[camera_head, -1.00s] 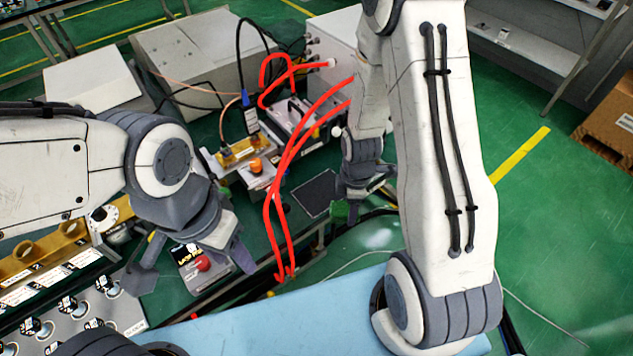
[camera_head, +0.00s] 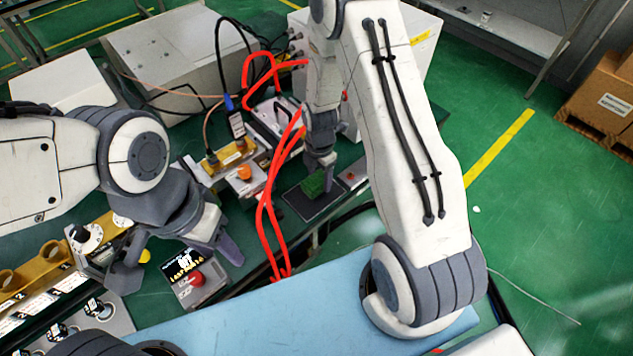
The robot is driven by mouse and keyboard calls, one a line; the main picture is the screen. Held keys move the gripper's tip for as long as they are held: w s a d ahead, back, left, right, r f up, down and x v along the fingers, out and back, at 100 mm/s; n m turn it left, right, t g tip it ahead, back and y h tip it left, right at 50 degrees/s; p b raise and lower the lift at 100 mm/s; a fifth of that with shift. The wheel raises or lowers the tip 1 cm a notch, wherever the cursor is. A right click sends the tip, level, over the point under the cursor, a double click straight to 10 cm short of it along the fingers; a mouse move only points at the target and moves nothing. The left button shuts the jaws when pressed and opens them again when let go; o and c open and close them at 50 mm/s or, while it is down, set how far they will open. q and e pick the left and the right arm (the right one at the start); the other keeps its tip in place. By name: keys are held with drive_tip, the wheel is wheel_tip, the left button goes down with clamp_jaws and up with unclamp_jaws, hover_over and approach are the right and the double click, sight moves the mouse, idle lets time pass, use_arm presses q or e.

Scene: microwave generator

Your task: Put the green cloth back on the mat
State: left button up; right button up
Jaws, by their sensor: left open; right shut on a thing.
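The green cloth (camera_head: 314,185) is small and bunched, held at the tips of my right gripper (camera_head: 318,170). The dark rectangular mat (camera_head: 304,207) lies on the green bench, directly under the cloth. I cannot tell whether the cloth touches the mat. My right gripper points down and is shut on the cloth; its fingers are partly hidden. My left gripper (camera_head: 185,262) is open and empty, to the left above the control boxes, away from the mat.
Red cables (camera_head: 268,220) run down the bench just left of the mat. A box with a red button (camera_head: 197,280) sits by my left gripper. A unit with an orange knob (camera_head: 245,173) stands left of the mat. A light blue surface (camera_head: 270,305) lies in front.

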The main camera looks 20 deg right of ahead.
sight(317, 184)
drive_tip(key=shift+w+a+f, duration=0.2)
drive_tip(key=shift+w+f, duration=0.25)
drive_tip(key=shift+w, duration=0.05)
wheel_tip(317, 184, down, 3)
drive_tip(key=shift+f+p, duration=0.1)
drive_tip(key=shift+p, duration=0.45)
drive_tip(key=shift+f, duration=0.25)
drive_tip(key=shift+f, duration=0.15)
drive_tip(key=o, duration=1.4)
drive_tip(key=shift+o, duration=0.2)
